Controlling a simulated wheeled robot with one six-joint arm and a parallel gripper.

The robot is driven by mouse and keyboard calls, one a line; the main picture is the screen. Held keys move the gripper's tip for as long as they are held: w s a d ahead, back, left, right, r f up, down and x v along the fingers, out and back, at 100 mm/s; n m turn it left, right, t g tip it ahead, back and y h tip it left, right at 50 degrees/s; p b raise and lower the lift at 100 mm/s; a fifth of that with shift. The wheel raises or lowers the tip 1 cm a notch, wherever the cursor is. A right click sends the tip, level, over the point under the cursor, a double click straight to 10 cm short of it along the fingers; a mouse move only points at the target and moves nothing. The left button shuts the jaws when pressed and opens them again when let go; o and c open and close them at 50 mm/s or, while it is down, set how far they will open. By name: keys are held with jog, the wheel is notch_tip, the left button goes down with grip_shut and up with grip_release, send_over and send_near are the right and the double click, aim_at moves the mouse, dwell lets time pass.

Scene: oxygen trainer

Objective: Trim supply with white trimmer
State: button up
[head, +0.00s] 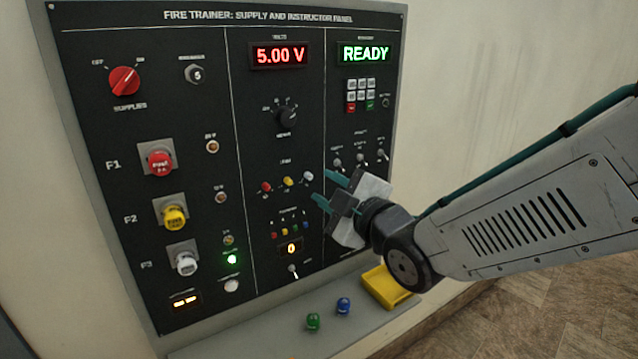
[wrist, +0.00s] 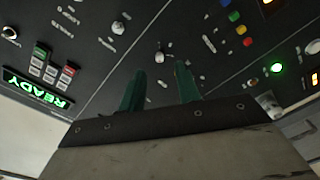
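The white trimmer (head: 308,176) is a small pale knob at the right end of a row with a red trimmer (head: 266,187) and a yellow trimmer (head: 288,181) on the black panel. My gripper (head: 320,186) is open and empty, its two teal fingers pointing at the panel just right of the white trimmer. In the wrist view, a small pale knob (wrist: 160,56), apparently the white trimmer, shows just beyond the gap between the fingertips (wrist: 160,74). Whether they touch the panel cannot be told. The voltage display (head: 279,56) reads 5.00 V.
The other display (head: 365,54) reads READY. Small switches (head: 360,158) stand right of the trimmers, and a row of coloured buttons (head: 285,232) lies below. A green piece (head: 313,322), a blue piece (head: 343,305) and a yellow tray (head: 385,287) rest on the ledge.

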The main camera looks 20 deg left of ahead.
jog(key=v, duration=0.3)
jog(key=shift+s+d, duration=0.25)
notch_tip(320, 180, down, 8)
jog(key=d+m+g+h, duration=0.2)
jog(key=d+m+h, duration=0.1)
jog(key=m+h, duration=0.1)
jog(key=s+d+f+m+g+h, duration=0.1)
jog(key=s+d+f+m+h, duration=0.15)
jog(key=d, duration=0.35)
jog(key=s+d+f+m+g+h, duration=0.1)
jog(key=d+m+g+h, duration=0.1)
jog(key=d+m+h, duration=0.3)
jog(key=s+d+r+m+g+h, duration=0.1)
jog(key=s+d+r+m+g, duration=0.1)
jog(key=s+d+m, duration=0.3)
jog(key=s+d+r+m+g+h, duration=0.1)
jog(key=s+d+r+m, duration=0.3)
jog(key=s+d, duration=0.8)
jog(key=d+m+g, duration=0.1)
jog(key=d, duration=0.6)
jog(key=shift+s+d+r+g, duration=0.25)
jog(key=shift+s+r+g, duration=0.05)
jog(key=shift+r+g, duration=0.1)
